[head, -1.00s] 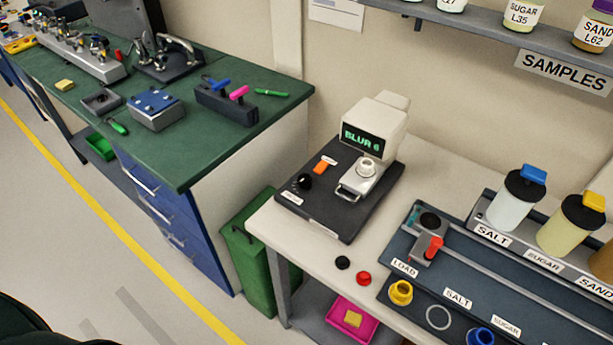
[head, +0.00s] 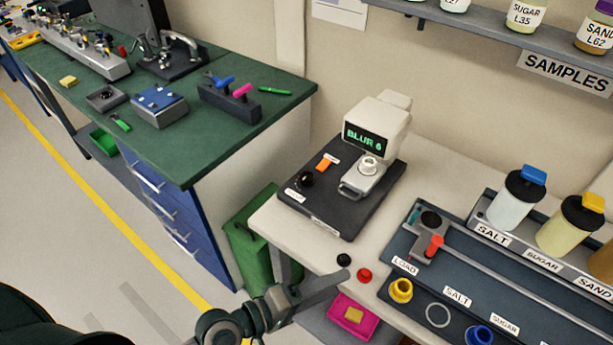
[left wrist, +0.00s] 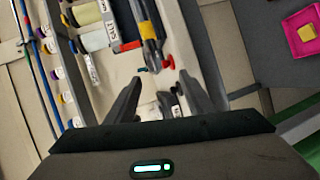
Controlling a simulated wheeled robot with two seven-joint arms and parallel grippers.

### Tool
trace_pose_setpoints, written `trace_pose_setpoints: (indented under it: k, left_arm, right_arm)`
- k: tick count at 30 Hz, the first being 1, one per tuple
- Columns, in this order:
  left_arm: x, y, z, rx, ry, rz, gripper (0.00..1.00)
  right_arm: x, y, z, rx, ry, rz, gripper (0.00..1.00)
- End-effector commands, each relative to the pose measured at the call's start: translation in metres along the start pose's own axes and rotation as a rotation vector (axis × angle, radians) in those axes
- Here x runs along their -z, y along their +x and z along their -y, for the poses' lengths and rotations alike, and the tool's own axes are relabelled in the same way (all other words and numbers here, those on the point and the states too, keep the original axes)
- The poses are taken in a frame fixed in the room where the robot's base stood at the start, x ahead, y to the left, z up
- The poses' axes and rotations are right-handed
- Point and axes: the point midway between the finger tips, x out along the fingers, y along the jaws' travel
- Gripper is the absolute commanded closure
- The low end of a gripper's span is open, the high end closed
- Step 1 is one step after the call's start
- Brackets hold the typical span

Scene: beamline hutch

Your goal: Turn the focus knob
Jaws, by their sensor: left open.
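The focus device is a cream instrument (head: 377,122) on a dark base (head: 330,215), with a green display (head: 366,138) that reads BLUR and a digit that looks like 6. A round black knob (head: 306,179) sits at the base's left side, beside an orange switch (head: 325,165); I take it to be the focus knob. My left gripper (head: 345,282) is in front of the bench, below the device and apart from the knob. In the left wrist view its two dark fingers (left wrist: 158,92) stand apart with nothing held between them. My right gripper is not clearly seen.
A dark tray (head: 470,270) and labelled bottles (head: 511,200) stand at the right. A pink tray (head: 350,318) sits below. A green bin (head: 250,240) stands left of the bench.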

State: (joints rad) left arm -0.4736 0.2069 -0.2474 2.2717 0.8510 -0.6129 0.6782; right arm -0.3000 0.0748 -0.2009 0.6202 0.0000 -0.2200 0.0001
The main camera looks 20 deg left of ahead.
Motion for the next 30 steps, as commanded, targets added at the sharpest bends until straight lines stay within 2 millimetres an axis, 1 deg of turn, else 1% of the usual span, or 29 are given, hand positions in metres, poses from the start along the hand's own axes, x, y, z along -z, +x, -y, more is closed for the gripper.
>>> trace_pose_setpoints:
  k: [1, 3, 5, 6, 8, 9, 11, 13, 15, 18, 21, 24, 30]
  left_arm:
    - [0.007, 0.003, -0.014, -0.071, -0.109, -0.020, 0.52]
    - [0.019, 0.004, -0.032, -0.170, -0.280, -0.050, 0.52]
    - [0.033, 0.004, -0.043, -0.250, -0.434, -0.077, 0.52]
    - [0.043, 0.003, -0.049, -0.303, -0.541, -0.096, 0.52]
    - [0.061, 0.001, -0.052, -0.377, -0.705, -0.128, 0.52]
    - [0.073, -0.001, -0.053, -0.424, -0.815, -0.152, 0.52]
    - [0.093, -0.004, -0.049, -0.491, -0.979, -0.190, 0.52]
    - [0.114, -0.009, -0.039, -0.560, -1.159, -0.238, 0.52]
    - [0.133, -0.013, -0.026, -0.620, -1.319, -0.287, 0.52]
    - [0.152, -0.018, -0.007, -0.685, -1.495, -0.351, 0.52]
    - [0.163, -0.022, 0.009, -0.726, -1.606, -0.398, 0.52]
    - [0.168, -0.024, 0.017, -0.745, -1.659, -0.422, 0.52]
    - [0.169, -0.025, 0.018, -0.751, -1.670, -0.427, 0.52]
  right_arm:
    - [0.000, 0.000, -0.002, -0.002, -0.001, 0.000, 1.00]
    - [-0.001, 0.000, -0.004, -0.004, -0.002, 0.001, 1.00]
    - [-0.001, 0.000, -0.005, -0.005, -0.002, 0.001, 1.00]
    - [-0.001, 0.000, -0.006, -0.006, -0.003, 0.001, 1.00]
    - [-0.002, 0.000, -0.007, -0.007, -0.003, 0.002, 1.00]
    - [-0.002, 0.000, -0.008, -0.007, -0.003, 0.002, 1.00]
    - [-0.002, 0.000, -0.008, -0.008, -0.003, 0.002, 1.00]
    - [-0.002, 0.000, -0.008, -0.008, -0.003, 0.002, 1.00]
    - [-0.002, 0.000, -0.008, -0.008, -0.003, 0.002, 1.00]
    - [-0.002, 0.000, -0.008, -0.008, -0.003, 0.002, 1.00]
    - [-0.002, 0.000, -0.008, -0.008, -0.002, 0.002, 1.00]
    - [-0.002, 0.000, -0.007, -0.007, -0.002, 0.002, 1.00]
    - [-0.001, 0.000, -0.004, -0.004, 0.000, 0.001, 1.00]
